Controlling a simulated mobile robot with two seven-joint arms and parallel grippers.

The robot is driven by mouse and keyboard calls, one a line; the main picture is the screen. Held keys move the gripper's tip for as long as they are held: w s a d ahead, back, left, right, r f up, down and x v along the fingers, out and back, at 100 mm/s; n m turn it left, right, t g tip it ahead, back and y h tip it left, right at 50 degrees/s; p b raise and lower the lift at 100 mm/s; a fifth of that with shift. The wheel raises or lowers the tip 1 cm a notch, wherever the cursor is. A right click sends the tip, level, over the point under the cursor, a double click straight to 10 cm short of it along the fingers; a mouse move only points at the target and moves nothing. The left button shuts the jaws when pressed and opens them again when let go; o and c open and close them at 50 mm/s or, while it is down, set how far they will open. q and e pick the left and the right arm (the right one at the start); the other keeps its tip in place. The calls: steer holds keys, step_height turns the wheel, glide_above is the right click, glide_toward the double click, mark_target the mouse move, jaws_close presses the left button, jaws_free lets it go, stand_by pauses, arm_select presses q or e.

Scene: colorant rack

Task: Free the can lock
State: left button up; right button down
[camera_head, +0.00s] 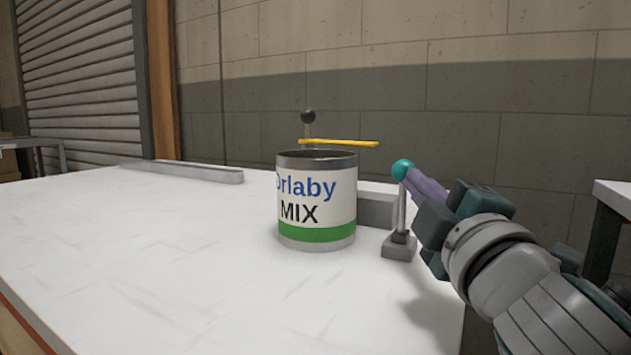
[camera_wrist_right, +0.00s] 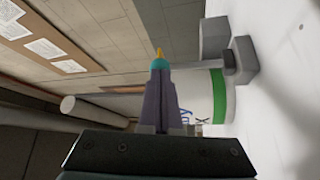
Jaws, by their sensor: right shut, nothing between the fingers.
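The paint can (camera_head: 317,205), labelled "Orlaby MIX" with a green band, stands upright on the white table. To its right, a lever with a teal ball knob (camera_head: 403,169) rises on a thin post from a small grey base (camera_head: 399,247). My right gripper (camera_head: 413,179) comes in from the right, its purple fingers shut and empty, tips right at the teal knob; I cannot tell whether they touch. In the right wrist view the knob (camera_wrist_right: 159,64) shows just past the fingertips, and the can (camera_wrist_right: 218,98) is partly hidden. My left gripper is not in view.
A yellow stick (camera_head: 340,143) shows at the can's top. A black ball knob (camera_head: 308,116) stands behind the can. A grey block (camera_head: 376,210) sits behind the can at right. A low grey rail (camera_head: 185,172) lies back left. The table's left is clear.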

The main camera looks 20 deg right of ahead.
steer(key=shift+w+a+n+g+y+p, duration=0.35)
steer(key=shift+w+a+n+g+p, duration=0.65)
steer(key=shift+p, duration=1.5)
steer(key=shift+w+a+n+g+y+p, duration=0.5)
steer(key=shift+n+p, duration=0.8)
steer(key=shift+p, duration=1.15)
steer(key=shift+w, duration=0.2)
steer(key=shift+r, duration=0.2)
